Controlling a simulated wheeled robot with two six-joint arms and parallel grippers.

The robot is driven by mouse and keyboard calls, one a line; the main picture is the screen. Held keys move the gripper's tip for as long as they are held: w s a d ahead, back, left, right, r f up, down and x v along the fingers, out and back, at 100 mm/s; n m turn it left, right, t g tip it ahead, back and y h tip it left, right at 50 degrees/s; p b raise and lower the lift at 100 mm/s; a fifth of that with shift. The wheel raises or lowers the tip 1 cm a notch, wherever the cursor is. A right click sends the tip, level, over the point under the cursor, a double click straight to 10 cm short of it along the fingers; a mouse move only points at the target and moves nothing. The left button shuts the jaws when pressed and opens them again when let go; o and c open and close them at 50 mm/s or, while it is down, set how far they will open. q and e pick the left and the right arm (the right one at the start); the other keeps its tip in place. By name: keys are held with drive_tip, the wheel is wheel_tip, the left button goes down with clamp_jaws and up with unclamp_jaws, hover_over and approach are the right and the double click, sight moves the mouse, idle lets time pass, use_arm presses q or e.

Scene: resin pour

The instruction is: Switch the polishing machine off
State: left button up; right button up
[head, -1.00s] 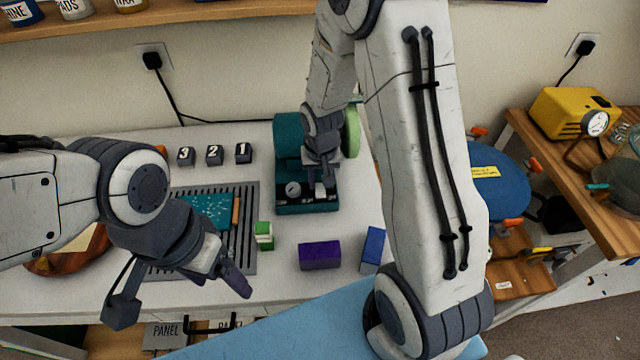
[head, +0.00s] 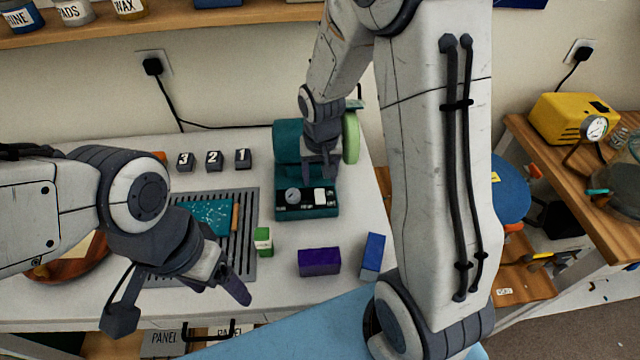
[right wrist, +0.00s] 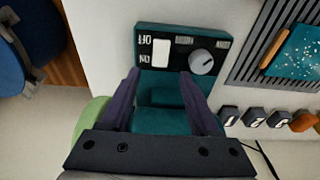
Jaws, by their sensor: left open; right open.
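The polishing machine (head: 288,148) is teal with a pale green wheel (head: 351,138) on its right side, standing at the back of the white bench. Its front panel has a round dial (head: 292,195) and a white rocker switch (head: 320,196). In the right wrist view the switch (right wrist: 160,53) sits beside OFF and ON lettering, with the dial (right wrist: 201,61) next to it. My right gripper (head: 322,176) is open just behind the panel, over the machine's body, its fingers apart from the switch. My left gripper (head: 232,282) is open and empty over the bench's front left.
A purple block (head: 319,262), a blue block (head: 373,252) and a green block (head: 263,240) stand in front of the machine. A slatted mat (head: 248,220) holds a teal speckled panel (head: 206,216). Numbered dark blocks (head: 214,160) stand behind it.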

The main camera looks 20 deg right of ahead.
sight(320, 198)
drive_tip(key=r, duration=0.5)
drive_tip(key=shift+s+a+r, duration=0.15)
drive_tip(key=shift+s+r, duration=0.05)
drive_tip(key=shift+s, duration=0.2)
